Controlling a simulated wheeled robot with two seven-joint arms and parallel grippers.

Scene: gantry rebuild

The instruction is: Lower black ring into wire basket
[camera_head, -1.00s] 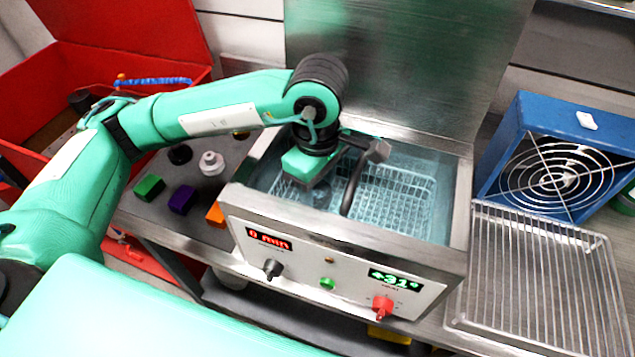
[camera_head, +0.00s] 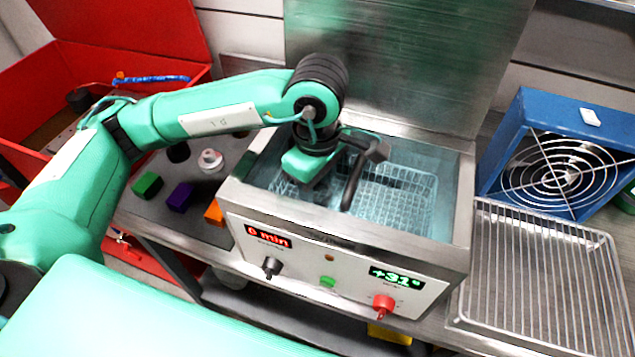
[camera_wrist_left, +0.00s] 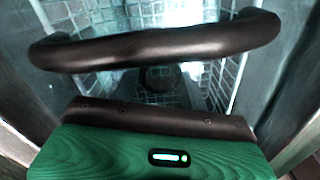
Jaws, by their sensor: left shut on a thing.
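The wire basket (camera_head: 400,189) sits inside the open steel bath (camera_head: 458,215), in clear liquid. My left gripper (camera_head: 318,190) reaches down over the left part of the basket, and its fingertips are hidden in the head view. In the left wrist view my left gripper (camera_wrist_left: 162,95) is shut on the black ring (camera_wrist_left: 160,77), a small dark round shape with basket mesh around it. How far the ring is above the basket floor cannot be told. My right gripper is not in view.
The bath's front panel has knobs and displays. A dark mat (camera_head: 150,211) on the left carries a green block (camera_head: 146,185), a purple block (camera_head: 181,197) and other small items. A red case (camera_head: 125,45) is behind. On the right are a wire rack (camera_head: 540,275) and a blue fan box (camera_head: 510,135).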

